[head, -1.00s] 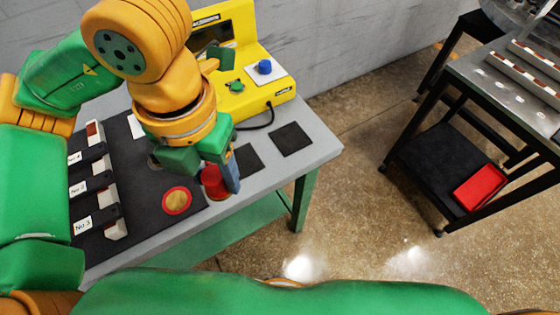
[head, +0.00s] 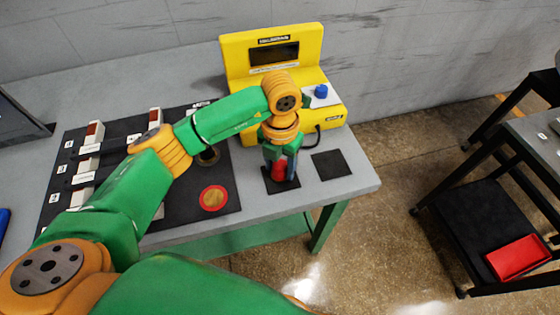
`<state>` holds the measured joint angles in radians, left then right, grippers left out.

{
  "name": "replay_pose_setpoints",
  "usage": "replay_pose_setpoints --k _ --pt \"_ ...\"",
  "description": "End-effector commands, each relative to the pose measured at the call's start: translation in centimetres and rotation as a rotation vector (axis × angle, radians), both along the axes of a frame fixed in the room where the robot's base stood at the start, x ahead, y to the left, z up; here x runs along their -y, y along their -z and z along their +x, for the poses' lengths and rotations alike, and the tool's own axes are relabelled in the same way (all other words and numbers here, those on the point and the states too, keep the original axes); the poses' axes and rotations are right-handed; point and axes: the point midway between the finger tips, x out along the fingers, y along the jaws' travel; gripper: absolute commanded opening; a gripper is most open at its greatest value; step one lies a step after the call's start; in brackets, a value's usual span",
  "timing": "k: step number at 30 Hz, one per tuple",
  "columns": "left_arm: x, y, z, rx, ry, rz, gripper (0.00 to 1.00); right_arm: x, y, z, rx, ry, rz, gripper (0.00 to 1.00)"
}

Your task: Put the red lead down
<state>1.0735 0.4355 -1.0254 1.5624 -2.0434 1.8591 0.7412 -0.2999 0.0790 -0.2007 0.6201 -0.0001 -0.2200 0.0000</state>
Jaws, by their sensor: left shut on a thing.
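The red lead (head: 278,171) is a small red piece, partly hidden by the fingers. My left gripper (head: 282,165) points down, shut on the red lead. It is at the left black square pad (head: 283,187) on the grey table, in front of the yellow meter box (head: 237,62). The lead's lower end appears over this pad; I cannot tell whether it touches. A second black square pad (head: 331,164) lies bare to the right. My right gripper is not in view.
A red-ringed brass disc (head: 214,199) sits on the black mat (head: 229,183) left of the pads. The box's blue knob (head: 321,91) is close behind. A dark cart (head: 465,212) with a red tray (head: 518,257) stands right, across open floor.

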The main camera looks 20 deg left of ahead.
Motion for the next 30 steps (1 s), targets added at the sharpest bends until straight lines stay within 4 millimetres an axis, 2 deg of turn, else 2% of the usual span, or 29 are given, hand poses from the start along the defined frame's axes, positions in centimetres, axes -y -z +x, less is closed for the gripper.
replay_pose_setpoints --k 9,10,12,13,20,23,24,26,30 --pt "0.0 0.6 0.0 0.002 -0.001 -0.001 0.0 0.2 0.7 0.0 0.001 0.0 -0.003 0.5" --pt "0.0 0.4 0.0 0.001 -0.001 -0.001 0.62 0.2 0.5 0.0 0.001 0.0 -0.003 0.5" --pt "0.0 0.4 0.0 0.001 -0.001 -0.001 0.81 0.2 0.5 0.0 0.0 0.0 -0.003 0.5" --pt "0.0 0.4 0.0 0.001 -0.001 -0.001 0.84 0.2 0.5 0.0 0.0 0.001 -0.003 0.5" --pt "0.0 0.3 0.0 0.001 -0.001 -0.001 0.84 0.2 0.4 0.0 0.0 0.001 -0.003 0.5" --pt "0.0 -0.4 0.0 0.001 -0.001 -0.001 0.84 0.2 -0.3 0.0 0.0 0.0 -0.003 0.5" --pt "0.0 -0.5 0.1 0.003 -0.001 -0.002 0.84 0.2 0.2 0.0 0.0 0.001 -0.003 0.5" --pt "0.1 -1.6 0.1 0.006 -0.002 -0.002 0.84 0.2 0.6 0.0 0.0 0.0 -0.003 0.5" --pt "0.0 -5.7 0.2 0.009 -0.001 -0.002 0.84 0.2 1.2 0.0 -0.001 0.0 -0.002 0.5"
